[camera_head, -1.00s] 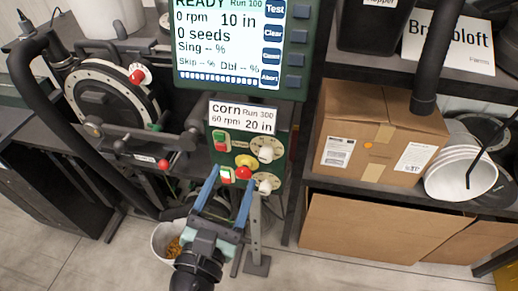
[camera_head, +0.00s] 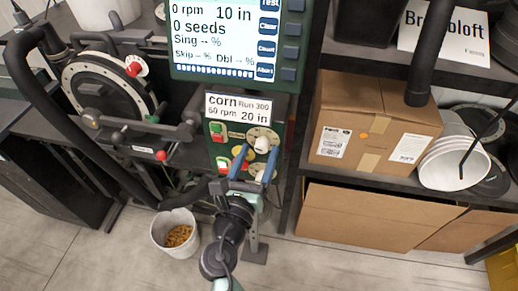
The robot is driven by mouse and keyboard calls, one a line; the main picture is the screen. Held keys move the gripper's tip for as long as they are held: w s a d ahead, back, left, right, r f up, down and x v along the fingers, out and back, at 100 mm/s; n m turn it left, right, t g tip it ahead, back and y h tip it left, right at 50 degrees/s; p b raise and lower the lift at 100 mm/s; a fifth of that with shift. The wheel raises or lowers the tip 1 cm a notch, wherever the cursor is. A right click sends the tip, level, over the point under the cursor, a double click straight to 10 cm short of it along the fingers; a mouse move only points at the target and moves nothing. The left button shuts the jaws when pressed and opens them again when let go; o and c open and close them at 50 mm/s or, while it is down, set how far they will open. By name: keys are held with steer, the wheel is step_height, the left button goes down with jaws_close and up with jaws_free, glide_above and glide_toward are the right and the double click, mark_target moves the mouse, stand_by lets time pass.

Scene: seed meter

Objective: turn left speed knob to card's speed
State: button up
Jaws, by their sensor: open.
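The card (camera_head: 238,108) reads "corn Run 300, 60 rpm 20 in" and sits at the top of the green control panel (camera_head: 237,131), under the screen. A white knob (camera_head: 262,144) on a pale dial is at the panel's upper right. Which knob is the left speed knob cannot be told. My gripper (camera_head: 256,152) is open, its two blue fingers pointing up at the panel, one tip left of and one right of the white knob in the picture. Contact cannot be told.
The screen (camera_head: 225,35) reads 0 rpm, 10 in, 0 seeds. Red and green switches (camera_head: 217,131) line the panel's left side. The seed meter disc (camera_head: 105,88) is at left. A bucket of seed (camera_head: 176,236) stands on the floor. A cardboard box (camera_head: 372,120) sits on the right shelf.

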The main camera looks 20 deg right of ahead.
steer(key=shift+w+d, duration=0.4)
jaws_close()
